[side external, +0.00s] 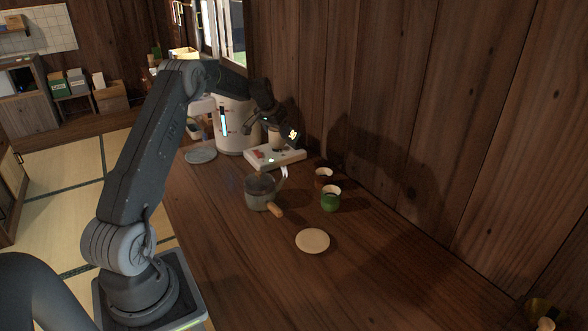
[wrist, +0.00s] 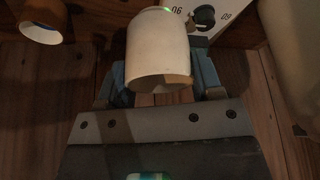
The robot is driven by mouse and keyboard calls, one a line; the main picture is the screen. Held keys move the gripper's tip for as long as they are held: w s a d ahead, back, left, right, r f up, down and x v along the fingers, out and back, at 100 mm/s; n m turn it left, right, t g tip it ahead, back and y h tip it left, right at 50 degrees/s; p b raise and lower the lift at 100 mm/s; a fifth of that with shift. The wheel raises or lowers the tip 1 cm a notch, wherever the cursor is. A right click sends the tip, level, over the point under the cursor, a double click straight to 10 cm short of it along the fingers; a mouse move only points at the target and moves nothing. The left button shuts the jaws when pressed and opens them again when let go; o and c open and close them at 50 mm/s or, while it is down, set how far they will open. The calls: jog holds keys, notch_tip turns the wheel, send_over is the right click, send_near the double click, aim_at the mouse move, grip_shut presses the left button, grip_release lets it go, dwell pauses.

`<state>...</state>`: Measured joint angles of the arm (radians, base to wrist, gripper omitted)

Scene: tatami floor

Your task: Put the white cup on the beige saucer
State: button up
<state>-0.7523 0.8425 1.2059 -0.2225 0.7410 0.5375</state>
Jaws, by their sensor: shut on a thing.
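In the wrist view the white cup (wrist: 158,48) sits between the two blue-grey fingers of my gripper (wrist: 160,80), which is shut on it. In the side view my gripper (side external: 274,124) is at the back of the table, with the white cup (side external: 274,139) partly visible below it, over or just in front of a white box with a dial. I cannot tell if the cup touches the box. The beige saucer (side external: 312,241) lies flat and empty on the table, well nearer the camera than my gripper. It is not in the wrist view.
A grey teapot (side external: 261,192) with a wooden handle, a green cup (side external: 330,200) and a brown cup (side external: 323,178) stand between my gripper and the saucer. The white box (side external: 290,158), a large white container (side external: 237,130) and a grey plate (side external: 200,156) are behind. Wooden wall at right.

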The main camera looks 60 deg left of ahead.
jog(key=s+d+r+m+g+h, duration=0.1)
jog(key=s+d+m+h, duration=0.1)
jog(key=s+d+m, duration=0.5)
jog(key=s+d+m+g+h, duration=0.1)
jog(key=s+d+m+h, duration=0.3)
jog(key=d, duration=0.6)
jog(key=s+d+r+m+g, duration=0.1)
jog(key=s+d+m, duration=0.45)
jog(key=d, duration=0.25)
jog(key=m, duration=0.1)
send_over(313, 240)
notch_tip(313, 240, down, 7)
jog(key=shift+f, duration=2)
jog(key=shift+f, duration=0.1)
jog(key=o, duration=1)
